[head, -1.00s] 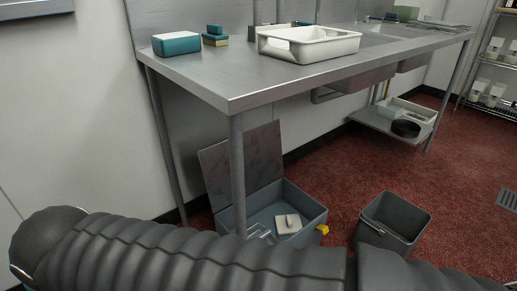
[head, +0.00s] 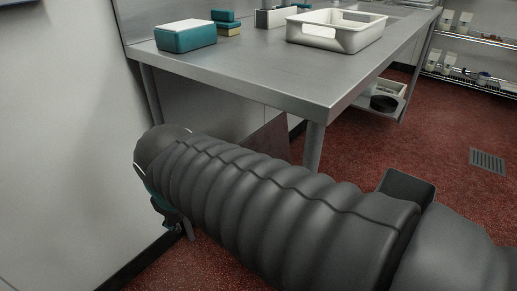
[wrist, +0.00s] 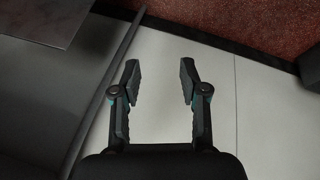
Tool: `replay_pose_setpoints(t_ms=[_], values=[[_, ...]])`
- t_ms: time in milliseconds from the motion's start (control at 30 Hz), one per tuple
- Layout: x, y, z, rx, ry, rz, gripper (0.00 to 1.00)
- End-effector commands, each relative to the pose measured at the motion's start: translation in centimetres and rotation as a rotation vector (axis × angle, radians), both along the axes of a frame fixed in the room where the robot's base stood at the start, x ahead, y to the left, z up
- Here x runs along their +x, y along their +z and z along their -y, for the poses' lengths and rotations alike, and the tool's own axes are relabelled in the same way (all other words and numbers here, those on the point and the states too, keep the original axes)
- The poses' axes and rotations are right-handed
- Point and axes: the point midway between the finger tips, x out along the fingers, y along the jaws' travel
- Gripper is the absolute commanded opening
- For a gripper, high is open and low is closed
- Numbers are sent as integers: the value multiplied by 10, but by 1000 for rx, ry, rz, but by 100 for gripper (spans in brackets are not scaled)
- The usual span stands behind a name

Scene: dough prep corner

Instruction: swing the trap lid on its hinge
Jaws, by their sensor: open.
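The trap lid (head: 268,143) is a grey mottled panel standing raised under the steel table. Only its upper part shows in the head view; my arm hides the rest and the trap box. A mottled grey panel, seemingly the same lid (wrist: 50,18), shows at the upper left of the wrist view. My gripper (wrist: 160,75) is open and empty, with its two fingers apart in front of the pale wall. The lid lies left of the fingers and does not touch them. In the head view my gripper is mostly hidden behind my arm.
The steel table (head: 235,75) carries a white tub (head: 325,42) and a teal box (head: 187,38). A table leg (head: 313,147) stands beside the lid; a long grey bar (wrist: 100,90) crosses left of my fingers.

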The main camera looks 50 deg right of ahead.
Motion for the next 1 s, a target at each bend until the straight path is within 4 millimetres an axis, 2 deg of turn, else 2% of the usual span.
replay_pose_setpoints(t_ms=[100, 300, 533, 767, 1000], values=[[20, -1, 34, -189, 195, -146, 44], [54, -2, 92, -455, 563, -439, 44], [95, -6, 160, -649, 1013, -841, 44], [140, -16, 227, -697, 1476, -1294, 44], [188, -36, 294, -546, 1951, -1791, 44]])
